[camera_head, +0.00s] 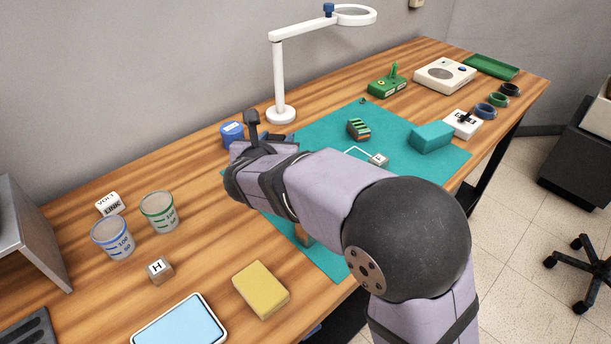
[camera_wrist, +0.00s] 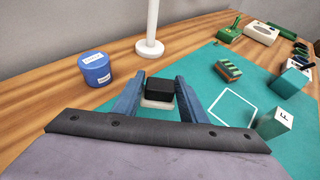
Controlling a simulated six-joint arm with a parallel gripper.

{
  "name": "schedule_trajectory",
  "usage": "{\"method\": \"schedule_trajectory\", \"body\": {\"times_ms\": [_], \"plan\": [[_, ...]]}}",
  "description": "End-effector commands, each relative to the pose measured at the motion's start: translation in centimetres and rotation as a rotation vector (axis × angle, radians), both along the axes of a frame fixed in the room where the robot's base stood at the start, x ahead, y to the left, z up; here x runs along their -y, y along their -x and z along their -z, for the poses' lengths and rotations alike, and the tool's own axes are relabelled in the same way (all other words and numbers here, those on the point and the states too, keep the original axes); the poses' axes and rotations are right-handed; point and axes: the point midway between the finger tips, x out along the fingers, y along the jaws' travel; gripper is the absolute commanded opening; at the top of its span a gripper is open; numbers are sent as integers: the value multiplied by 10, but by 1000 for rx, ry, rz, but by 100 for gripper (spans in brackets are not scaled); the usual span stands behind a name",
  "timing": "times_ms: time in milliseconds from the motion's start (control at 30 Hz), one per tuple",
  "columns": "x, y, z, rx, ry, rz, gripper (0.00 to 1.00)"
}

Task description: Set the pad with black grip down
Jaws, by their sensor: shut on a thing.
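My gripper (camera_wrist: 161,88) is shut on the black grip (camera_wrist: 160,86) of a pad, with one blue finger on each side. The pale pad (camera_wrist: 156,103) shows below the grip, over the mat's left part in the wrist view. I cannot tell whether the pad touches the surface. The teal mat (camera_wrist: 205,65) has a white square outline (camera_wrist: 214,99), empty inside, to the right of the pad; the mat also shows in the head view (camera_head: 330,140).
A blue labelled pot (camera_wrist: 97,70) stands left of my gripper, and a white lamp base (camera_wrist: 149,48) behind it. A striped block (camera_wrist: 228,70), an F cube (camera_wrist: 275,122) and a teal block (camera_head: 432,138) lie around the outline. A yellow sponge (camera_head: 260,289) lies in front.

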Motion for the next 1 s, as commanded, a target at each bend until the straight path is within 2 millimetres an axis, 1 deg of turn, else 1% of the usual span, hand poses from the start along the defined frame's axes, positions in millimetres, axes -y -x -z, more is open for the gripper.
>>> {"method": "schedule_trajectory", "body": {"times_ms": [33, 100, 167, 300, 433, 500, 567, 700, 833, 1000], "plan": [[6, -9, -4, 3, -5, 47, 17], [16, -17, -15, 2, -4, 113, 17], [22, -21, -25, 2, -3, 160, 17], [34, -26, -42, -1, 0, 251, 17], [45, -26, -51, -3, 1, 327, 17], [52, -23, -51, -4, 2, 365, 17], [58, -18, -47, -5, 5, 386, 17], [64, -13, -39, -4, 3, 385, 17], [68, -11, -39, -2, 3, 362, 17], [68, -11, -39, -2, 2, 331, 17]]}}
